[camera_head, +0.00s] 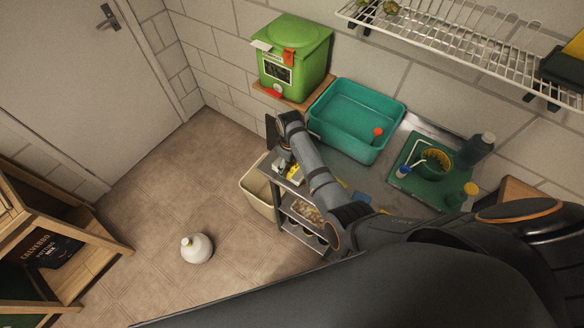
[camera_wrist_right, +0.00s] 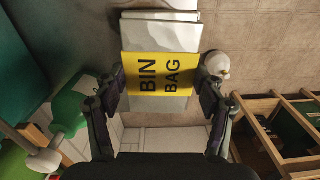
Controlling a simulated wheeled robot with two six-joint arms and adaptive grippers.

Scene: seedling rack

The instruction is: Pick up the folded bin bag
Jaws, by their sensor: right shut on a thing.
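The folded bin bag (camera_wrist_right: 160,40) is a pale grey-white packet with a yellow band printed "BIN BAG" in the right wrist view. My right gripper (camera_wrist_right: 162,80) has one finger on each side of the yellow band and is shut on the packet. In the head view the bag (camera_head: 292,172) is a small yellow and white patch at the end of my right arm, by the left end of the metal counter. My right gripper (camera_head: 284,158) partly covers it there. I cannot tell whether the bag touches anything below. My left gripper is not in view.
A teal tub (camera_head: 330,121), a green bin (camera_head: 312,45) and a green tray (camera_head: 406,184) stand along the back wall. A cream bin (camera_head: 258,197) is beside the counter. A white bottle (camera_head: 197,249) stands on open floor. A wooden shelf (camera_head: 95,262) is at left.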

